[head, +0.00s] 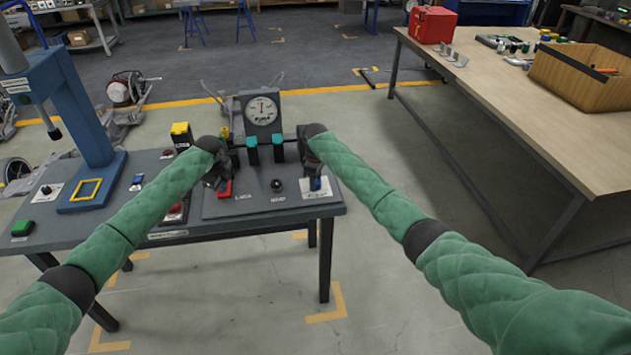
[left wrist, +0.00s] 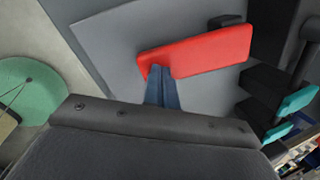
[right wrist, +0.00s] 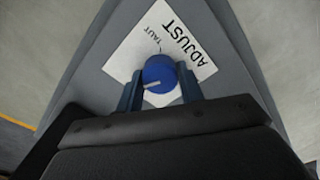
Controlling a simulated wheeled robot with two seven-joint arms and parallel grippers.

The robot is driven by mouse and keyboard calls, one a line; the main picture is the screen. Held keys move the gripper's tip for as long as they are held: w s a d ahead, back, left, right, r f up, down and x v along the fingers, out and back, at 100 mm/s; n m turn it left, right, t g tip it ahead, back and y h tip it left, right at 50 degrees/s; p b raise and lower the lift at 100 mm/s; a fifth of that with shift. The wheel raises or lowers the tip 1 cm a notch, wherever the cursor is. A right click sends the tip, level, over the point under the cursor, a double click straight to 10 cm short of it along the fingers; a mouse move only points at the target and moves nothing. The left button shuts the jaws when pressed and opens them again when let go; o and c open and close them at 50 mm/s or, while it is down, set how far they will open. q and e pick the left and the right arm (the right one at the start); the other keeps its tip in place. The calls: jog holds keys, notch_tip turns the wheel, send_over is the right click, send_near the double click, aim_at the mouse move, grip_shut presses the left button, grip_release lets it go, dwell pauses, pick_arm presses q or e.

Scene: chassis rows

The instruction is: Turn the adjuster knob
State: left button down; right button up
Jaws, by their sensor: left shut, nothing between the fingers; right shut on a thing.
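The blue adjuster knob (right wrist: 159,74) stands on a white label reading ADJUST and TAUT (right wrist: 178,45). It has a pale pointer line, which points to the left in the right wrist view. In the head view the knob (head: 315,184) is at the right end of the grey panel. My right gripper (right wrist: 160,90) is shut on the knob, one finger on each side. My left gripper (left wrist: 161,72) is shut and empty, with its fingertips at the edge of a red lever plate (left wrist: 195,52). I cannot tell whether they touch it.
A dial gauge (head: 262,110) stands behind a bar with teal-topped clamps (head: 252,143). A small black knob (head: 277,185) sits left of the adjuster. A blue press (head: 75,120) and green button (head: 23,228) are at the left. A wooden table (head: 520,90) is at the right.

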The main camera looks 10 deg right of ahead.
jog(key=o, duration=1)
notch_tip(320, 180, up, 12)
jog(key=shift+r, duration=0.1)
jog(key=shift+r, duration=2.35)
